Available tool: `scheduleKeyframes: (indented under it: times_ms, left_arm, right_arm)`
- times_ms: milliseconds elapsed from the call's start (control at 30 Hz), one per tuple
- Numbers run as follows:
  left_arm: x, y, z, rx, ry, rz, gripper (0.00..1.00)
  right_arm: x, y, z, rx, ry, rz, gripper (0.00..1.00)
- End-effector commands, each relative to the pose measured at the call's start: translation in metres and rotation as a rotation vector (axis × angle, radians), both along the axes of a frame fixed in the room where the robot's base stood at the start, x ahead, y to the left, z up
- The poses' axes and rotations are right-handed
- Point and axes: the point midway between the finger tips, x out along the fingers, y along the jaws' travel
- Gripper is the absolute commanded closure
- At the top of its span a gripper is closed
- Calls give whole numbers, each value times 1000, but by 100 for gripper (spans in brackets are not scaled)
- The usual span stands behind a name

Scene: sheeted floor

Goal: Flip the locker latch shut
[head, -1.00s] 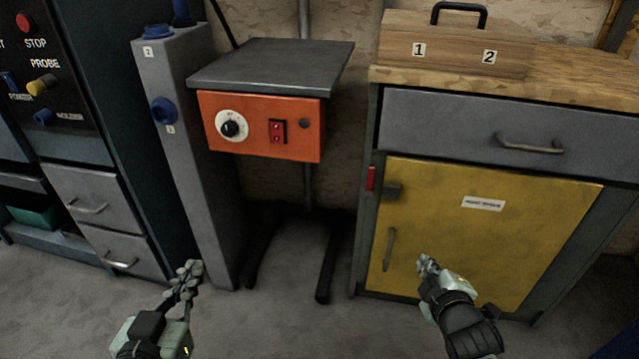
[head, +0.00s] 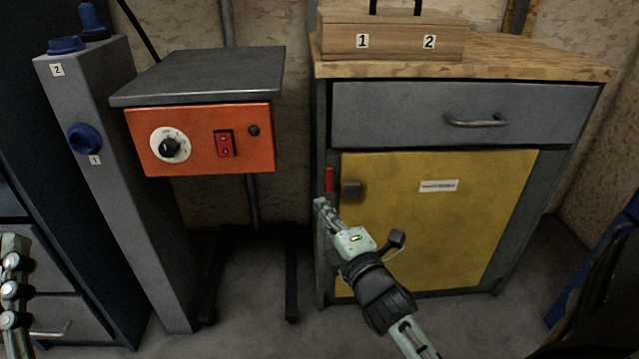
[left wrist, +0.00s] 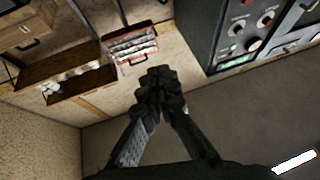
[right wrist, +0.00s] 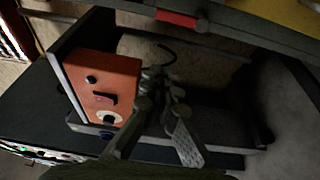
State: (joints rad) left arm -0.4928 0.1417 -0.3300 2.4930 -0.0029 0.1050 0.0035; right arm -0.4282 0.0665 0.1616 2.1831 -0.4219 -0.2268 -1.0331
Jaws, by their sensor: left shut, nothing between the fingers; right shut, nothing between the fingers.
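The yellow locker door (head: 450,225) is closed in its grey frame. The red latch (head: 329,180) stands upright on the frame, left of a dark block (head: 351,188) on the door. The latch also shows at the top of the right wrist view (right wrist: 176,18). My right gripper (head: 321,204) is shut and empty, with its fingertips just below the red latch; I cannot tell whether they touch it. Its wrist hides part of the door and its handle. My left gripper (head: 14,265) is shut and empty at the far left edge, away from the locker.
A grey drawer (head: 440,115) is above the door, and a wooden box (head: 395,40) stands on the locker top. An orange control box (head: 200,138) under a grey top and a grey post (head: 105,170) stand to the left. Floor in front is clear.

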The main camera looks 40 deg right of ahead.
Motion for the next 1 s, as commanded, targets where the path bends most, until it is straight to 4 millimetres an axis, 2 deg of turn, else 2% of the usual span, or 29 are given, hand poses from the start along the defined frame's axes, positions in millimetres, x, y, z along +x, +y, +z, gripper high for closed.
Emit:
scheduleKeyframes:
  times_ms: [133,233,667,800,1000]
  left_arm:
    - [0,0,0,-1,-4,1,100]
    - [-1,1,1,-5,-15,2,100]
    - [-10,8,17,-46,-145,13,100]
    - [-12,10,20,-54,-168,14,100]
    - [-14,11,23,-61,-189,17,100]
  right_arm:
    - [6,-1,0,1,0,0,100]
    - [18,-4,0,-1,-3,1,100]
    - [99,-22,0,1,-1,0,100]
    - [87,-39,-2,-1,3,0,100]
    - [78,-53,-1,0,1,0,100]
